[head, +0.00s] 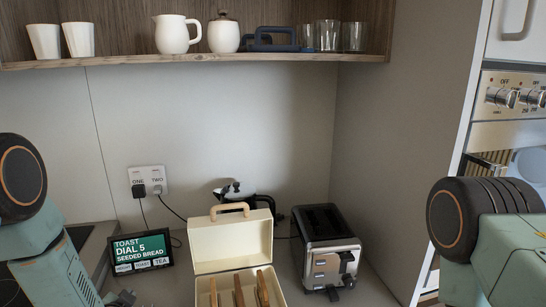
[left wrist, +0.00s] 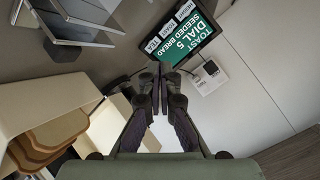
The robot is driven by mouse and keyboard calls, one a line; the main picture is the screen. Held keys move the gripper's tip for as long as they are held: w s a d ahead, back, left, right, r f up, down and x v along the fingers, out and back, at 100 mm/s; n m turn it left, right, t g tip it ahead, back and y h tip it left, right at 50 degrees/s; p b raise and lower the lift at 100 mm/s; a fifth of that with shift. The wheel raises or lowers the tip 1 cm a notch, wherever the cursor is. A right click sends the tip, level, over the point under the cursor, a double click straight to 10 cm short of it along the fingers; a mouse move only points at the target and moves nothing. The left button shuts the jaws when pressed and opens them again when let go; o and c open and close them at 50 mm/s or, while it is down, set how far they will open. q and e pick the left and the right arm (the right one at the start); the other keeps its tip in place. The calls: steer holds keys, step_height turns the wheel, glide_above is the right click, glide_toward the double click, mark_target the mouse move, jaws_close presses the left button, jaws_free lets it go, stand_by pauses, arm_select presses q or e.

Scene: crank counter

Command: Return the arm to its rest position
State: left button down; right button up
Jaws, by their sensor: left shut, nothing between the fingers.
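My left gripper (left wrist: 155,78) shows in the left wrist view with its dark fingertips together and nothing between them. It is over the counter, between the bread box and the display in that view. In the head view, dark parts of the left gripper (head: 122,298) show at the bottom edge, below the display. My left arm (head: 45,255) comes in from the left. My right arm (head: 490,235) stands at the right edge of the head view; its gripper is out of view.
A cream bread box (head: 232,243) with its lid up holds several bread slices. A toaster (head: 328,250) stands to its right, a dark kettle (head: 240,193) behind. The display (head: 139,252) reads toast, dial 5, seeded bread. Outlets (head: 147,180) hold plugs. A shelf (head: 200,59) hangs above.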

arm_select(q)
steer(key=s+d+f+n+g, duration=0.1)
steer(key=s+f, duration=0.1)
steer(key=s+d+f+n+h+b, duration=0.1)
steer(key=s+d+f, duration=0.1)
steer(key=s, duration=0.1)
steer(key=s+d+f+g, duration=0.1)
steer(key=s+f, duration=0.1)
steer(key=shift+s+d+f+n+g+h+b, duration=0.15)
steer(key=shift+s+f+n+g+h+b, duration=0.15)
steer(key=shift+n+b, duration=0.1)
steer(key=s+d+f+n+g+b, duration=0.1)
steer(key=s+f+b, duration=0.4)
steer(key=s, duration=0.5)
steer(key=s+d+f+n+g+h+b, duration=0.1)
steer(key=s+d+f+g+b, duration=0.3)
steer(key=s+f, duration=0.5)
steer(key=s+d+f+n+g+h+b, duration=0.1)
steer(key=s+d+f+g+b, duration=0.2)
steer(key=s+f, duration=0.4)
steer(key=s+g+b, duration=0.1)
steer(key=s+b, duration=0.1)
steer(key=s, duration=0.2)
steer(key=shift+s+b, duration=0.35)
steer(key=shift+b, duration=0.05)
steer(key=shift+f, duration=0.1)
steer(key=shift+w, duration=0.1)
